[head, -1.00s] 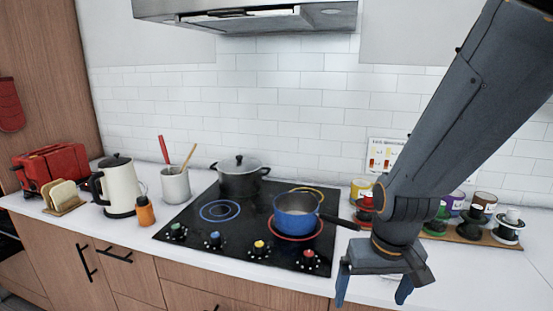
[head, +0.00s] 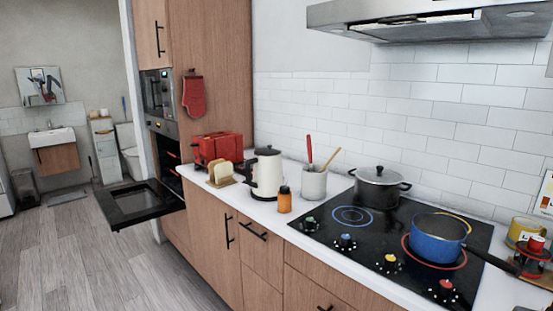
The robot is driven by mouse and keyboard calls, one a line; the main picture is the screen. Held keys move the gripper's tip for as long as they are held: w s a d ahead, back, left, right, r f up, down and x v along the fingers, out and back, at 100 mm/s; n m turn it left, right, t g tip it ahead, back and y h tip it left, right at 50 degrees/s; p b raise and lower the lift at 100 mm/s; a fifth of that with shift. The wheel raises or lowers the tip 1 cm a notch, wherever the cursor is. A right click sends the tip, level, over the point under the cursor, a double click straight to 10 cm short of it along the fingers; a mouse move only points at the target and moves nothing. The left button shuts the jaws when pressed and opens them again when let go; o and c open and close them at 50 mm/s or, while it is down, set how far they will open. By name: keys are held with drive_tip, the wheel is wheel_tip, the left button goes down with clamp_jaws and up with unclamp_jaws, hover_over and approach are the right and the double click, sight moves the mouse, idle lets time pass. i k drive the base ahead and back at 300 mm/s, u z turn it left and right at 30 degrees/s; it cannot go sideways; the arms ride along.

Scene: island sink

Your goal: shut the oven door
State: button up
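The oven (head: 167,160) is built into the tall wooden cabinet at the left end of the counter, below a second built-in appliance. Its black door (head: 138,203) hangs open, folded down flat and sticking out over the floor to the left. My gripper is not in this view, so its state and its place relative to the door do not show.
Open grey wood floor (head: 75,255) lies left of the cabinets. The counter (head: 270,209) holds a red toaster (head: 217,147), a kettle (head: 266,174), a utensil pot (head: 313,183) and a hob (head: 365,233) with a black pot and blue pan.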

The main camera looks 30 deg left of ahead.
sight(122, 206)
drive_tip(key=u, duration=0.45)
drive_tip(key=k, duration=0.55)
drive_tip(key=u, duration=1.25)
drive_tip(key=i, duration=0.5)
drive_tip(key=u, duration=1.25)
drive_tip(key=i, duration=1.8)
drive_tip(key=u, duration=0.3)
drive_tip(key=i, duration=1.75)
drive_tip(key=z, duration=1.05)
drive_tip(key=i, duration=0.85)
drive_tip(key=z, duration=1.4)
drive_tip(key=i, duration=0.45)
drive_tip(key=z, duration=0.35)
